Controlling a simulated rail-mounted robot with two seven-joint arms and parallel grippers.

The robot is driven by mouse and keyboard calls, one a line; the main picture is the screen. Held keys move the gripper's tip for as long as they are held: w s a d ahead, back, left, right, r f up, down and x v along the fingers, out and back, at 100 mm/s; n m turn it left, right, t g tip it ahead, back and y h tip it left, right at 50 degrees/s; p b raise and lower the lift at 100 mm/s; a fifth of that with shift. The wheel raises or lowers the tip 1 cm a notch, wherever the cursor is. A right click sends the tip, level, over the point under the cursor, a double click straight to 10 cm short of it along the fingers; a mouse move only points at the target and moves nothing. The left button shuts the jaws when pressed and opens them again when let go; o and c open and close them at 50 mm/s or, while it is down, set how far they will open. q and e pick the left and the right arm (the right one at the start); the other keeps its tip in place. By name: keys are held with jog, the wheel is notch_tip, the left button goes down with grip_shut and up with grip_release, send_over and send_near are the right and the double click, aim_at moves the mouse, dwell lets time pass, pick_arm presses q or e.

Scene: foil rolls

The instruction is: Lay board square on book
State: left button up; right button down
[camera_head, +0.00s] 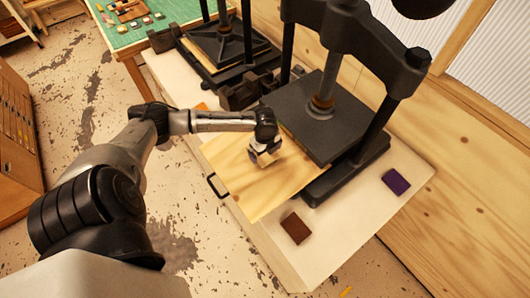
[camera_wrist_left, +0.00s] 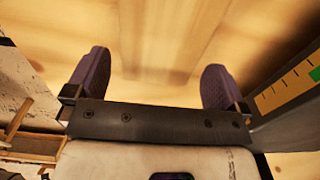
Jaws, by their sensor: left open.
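A pale wooden board (camera_head: 243,186) lies at the front of the nearer black press (camera_head: 318,118), and its far side runs in beneath or against the dark plate. My left gripper (camera_head: 265,157) is above the board near the press plate, pointing down. In the left wrist view its two purple-grey fingers (camera_wrist_left: 153,82) are wide apart with nothing between them, and pale wood (camera_wrist_left: 150,40) fills the background. Small book-like blocks, one brown (camera_head: 296,228) and one purple (camera_head: 397,181), lie on the pale bench top. No book shows under the board. My right gripper is out of view.
A second black press (camera_head: 218,45) stands further back. Dark metal blocks (camera_head: 240,92) sit between the presses. A black handle (camera_head: 215,186) sticks out at the bench's left edge. A green-topped table (camera_head: 125,28) stands behind. The bench top (camera_head: 345,215) is clear between the two small blocks.

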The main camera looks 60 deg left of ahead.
pick_arm(q)
notch_tip(320, 180, up, 10)
jog(key=s+d+f+n, duration=0.1)
jog(key=s+d+f, duration=0.1)
jog(key=d, duration=0.3)
jog(key=s+d+f+n+h, duration=0.1)
jog(key=s+d+f, duration=0.1)
jog(key=d+f, duration=0.2)
jog(key=s+d+f+t, duration=0.1)
jog(key=s+d+f, duration=0.1)
jog(key=d, duration=0.5)
jog(key=shift+s+d+f+n, duration=0.15)
jog(key=shift+s+f+n, duration=0.15)
jog(key=shift+f+n, duration=0.1)
jog(key=s+d+r+n+t, duration=0.1)
jog(key=s+d+n+t, duration=0.1)
jog(key=s+d+n, duration=0.6)
jog(key=shift+s+d+r+n+t+y, duration=0.2)
jog(key=shift+s+r+n+t+y, duration=0.15)
jog(key=shift+s+n, duration=1.5)
jog(key=shift+f, duration=0.15)
